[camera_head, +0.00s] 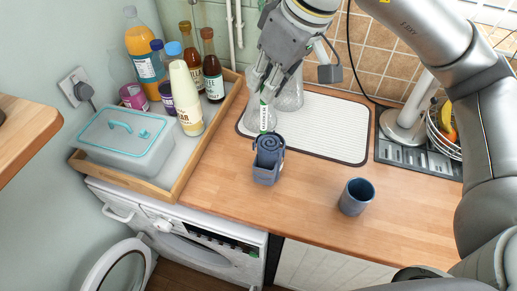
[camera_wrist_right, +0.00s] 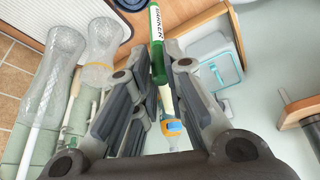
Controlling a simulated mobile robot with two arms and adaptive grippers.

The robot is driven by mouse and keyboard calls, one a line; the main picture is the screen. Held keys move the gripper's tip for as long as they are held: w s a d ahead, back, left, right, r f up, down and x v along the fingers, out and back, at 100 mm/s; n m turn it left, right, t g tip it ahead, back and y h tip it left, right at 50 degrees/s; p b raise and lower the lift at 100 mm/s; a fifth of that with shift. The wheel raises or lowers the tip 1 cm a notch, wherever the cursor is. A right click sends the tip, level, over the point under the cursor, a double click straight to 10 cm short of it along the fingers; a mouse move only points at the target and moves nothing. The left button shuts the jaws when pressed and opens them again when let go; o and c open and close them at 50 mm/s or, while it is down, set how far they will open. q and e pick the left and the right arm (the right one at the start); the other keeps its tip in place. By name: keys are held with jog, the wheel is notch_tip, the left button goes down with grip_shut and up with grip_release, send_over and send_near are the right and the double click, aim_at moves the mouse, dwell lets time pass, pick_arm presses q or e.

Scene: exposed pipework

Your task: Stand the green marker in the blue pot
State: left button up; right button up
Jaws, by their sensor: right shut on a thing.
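My right gripper (camera_head: 266,88) is at the top middle of the head view, above the counter, with its fingers pointing down. It is shut on the green marker (camera_head: 264,115), which hangs roughly upright below the fingertips. In the right wrist view the marker (camera_wrist_right: 157,42) is green with a white label and sits between the fingertips (camera_wrist_right: 158,75). The blue pot (camera_head: 357,198) stands upright on the wooden counter, to the right of and nearer than the gripper. Its opening is up and looks empty. My left gripper is in neither view.
Clear glasses (camera_head: 290,95) stand on the drying mat (camera_head: 325,128). A wooden tray (camera_head: 181,184) holds bottles and a lidded box. The counter around the pot is clear.

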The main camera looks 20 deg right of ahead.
jog(key=f+p, duration=0.1)
jog(key=f, duration=0.4)
jog(key=f+p, duration=0.2)
jog(key=f, duration=0.4)
jog(key=s+f+p, duration=0.1)
jog(key=f, duration=0.4)
jog(key=shift+f+p, duration=0.15)
jog(key=shift+p, duration=0.2)
jog(key=shift+d+f, duration=0.1)
jog(key=shift+f, duration=0.25)
jog(key=shift+f+b, duration=0.25)
jog(key=shift+b, duration=0.1)
jog(key=o, duration=0.7)
jog(key=shift+r, duration=0.1)
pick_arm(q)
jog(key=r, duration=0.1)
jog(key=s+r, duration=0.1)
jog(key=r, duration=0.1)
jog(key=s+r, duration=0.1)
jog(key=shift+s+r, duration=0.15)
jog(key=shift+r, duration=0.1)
